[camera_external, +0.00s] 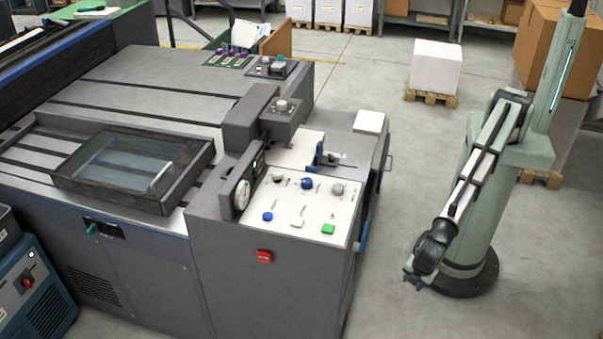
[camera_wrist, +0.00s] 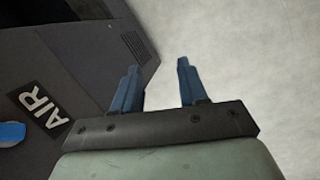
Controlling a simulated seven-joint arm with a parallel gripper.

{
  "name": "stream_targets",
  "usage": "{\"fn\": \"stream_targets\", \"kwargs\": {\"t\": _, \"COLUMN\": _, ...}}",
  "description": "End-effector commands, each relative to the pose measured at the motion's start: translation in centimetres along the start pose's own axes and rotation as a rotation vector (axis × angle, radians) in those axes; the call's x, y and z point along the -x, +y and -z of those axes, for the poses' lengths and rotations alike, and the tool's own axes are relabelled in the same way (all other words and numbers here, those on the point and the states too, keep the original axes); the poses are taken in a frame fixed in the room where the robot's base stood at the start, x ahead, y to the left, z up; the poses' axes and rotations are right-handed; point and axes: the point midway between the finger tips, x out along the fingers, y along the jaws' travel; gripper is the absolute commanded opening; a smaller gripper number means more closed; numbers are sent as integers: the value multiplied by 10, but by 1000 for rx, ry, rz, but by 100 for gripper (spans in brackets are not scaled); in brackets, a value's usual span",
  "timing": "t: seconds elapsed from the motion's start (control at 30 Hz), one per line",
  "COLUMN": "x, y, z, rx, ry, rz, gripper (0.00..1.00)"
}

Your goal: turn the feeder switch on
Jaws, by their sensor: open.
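The grey machine's white control panel (camera_external: 312,211) carries a blue knob (camera_external: 307,183), a grey knob (camera_external: 338,189) and several small levers. Along its front edge are a blue button (camera_external: 267,216), a white button (camera_external: 297,223) and a green button (camera_external: 328,229). The labels are too small to read, so I cannot tell which control is the feeder switch. My gripper (camera_external: 412,279) hangs low, right of the machine and clear of the panel. In the wrist view, the two blue fingers of my gripper (camera_wrist: 158,66) are apart with nothing between them.
A red switch (camera_external: 264,256) is on the machine's front face. A blue handle (camera_external: 363,236) sticks out on its right side; the wrist view shows a blue part (camera_wrist: 11,134) beside an AIR label (camera_wrist: 42,112). Bare floor (camera_external: 395,180) lies between machine and arm.

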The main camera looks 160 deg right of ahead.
Motion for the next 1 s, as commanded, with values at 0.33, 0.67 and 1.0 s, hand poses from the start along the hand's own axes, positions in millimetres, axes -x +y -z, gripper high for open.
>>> {"fn": "stream_targets", "kwargs": {"t": 0.33, "x": 147, "y": 97, "z": 64, "rx": -123, "ry": 76, "rz": -16, "gripper": 43}}
{"fn": "stream_targets", "kwargs": {"t": 0.67, "x": 245, "y": 219, "z": 79, "rx": -272, "ry": 111, "rz": 12, "gripper": 43}}
{"fn": "stream_targets", "kwargs": {"t": 1.0, "x": 276, "y": 398, "z": 57, "rx": -482, "ry": 117, "rz": 130, "gripper": 43}}
